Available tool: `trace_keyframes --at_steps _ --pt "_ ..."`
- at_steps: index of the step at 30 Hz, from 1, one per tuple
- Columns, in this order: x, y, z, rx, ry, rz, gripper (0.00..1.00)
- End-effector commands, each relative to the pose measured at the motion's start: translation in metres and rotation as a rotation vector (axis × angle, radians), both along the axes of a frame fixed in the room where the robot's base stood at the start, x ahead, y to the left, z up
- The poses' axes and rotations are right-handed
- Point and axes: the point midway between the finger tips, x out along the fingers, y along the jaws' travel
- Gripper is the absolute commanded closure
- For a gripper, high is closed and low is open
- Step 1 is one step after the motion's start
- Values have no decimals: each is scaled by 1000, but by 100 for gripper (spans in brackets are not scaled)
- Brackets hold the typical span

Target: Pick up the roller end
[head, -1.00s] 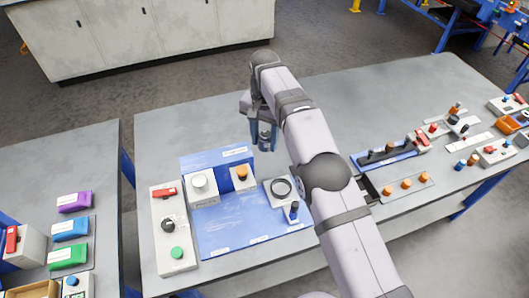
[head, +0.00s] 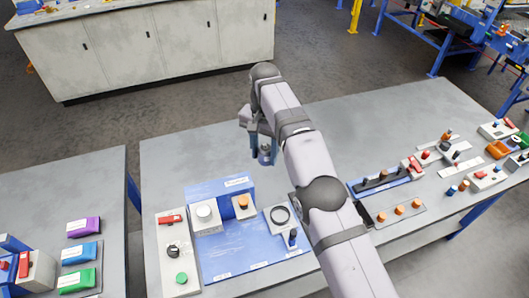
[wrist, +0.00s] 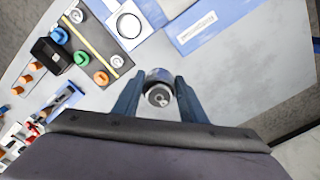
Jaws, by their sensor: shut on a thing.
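The roller end (wrist: 158,92) is a short grey cylinder with a round face and a small hub at its centre. In the wrist view it sits between the two blue fingers of my gripper (wrist: 158,100), which are shut on it. In the head view my gripper (head: 264,150) points down, with the grey roller end (head: 264,157) low between its fingers. It is held over the table behind the blue panel; its exact height is hard to tell. My arm covers part of the table to the right.
The blue station (head: 230,257) with knobs and a ring stands front-left of my gripper. A strip with orange knobs (head: 400,212) and several small parts lie to the right. A second table (head: 60,185) stands at the left. The table's back middle is clear.

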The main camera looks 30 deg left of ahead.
Motion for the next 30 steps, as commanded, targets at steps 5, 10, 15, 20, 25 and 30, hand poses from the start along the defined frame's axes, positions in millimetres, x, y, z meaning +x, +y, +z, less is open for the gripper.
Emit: trace_keyframes --at_steps 5,10,15,20,25,30 --pt "0 0 13 1 -1 0 93" --pt "0 0 21 2 -2 0 93" --pt "0 0 29 2 -2 0 93" --pt "0 0 36 2 -2 0 93" --pt "0 0 44 1 -1 0 93" --pt "0 0 48 1 -1 0 93"
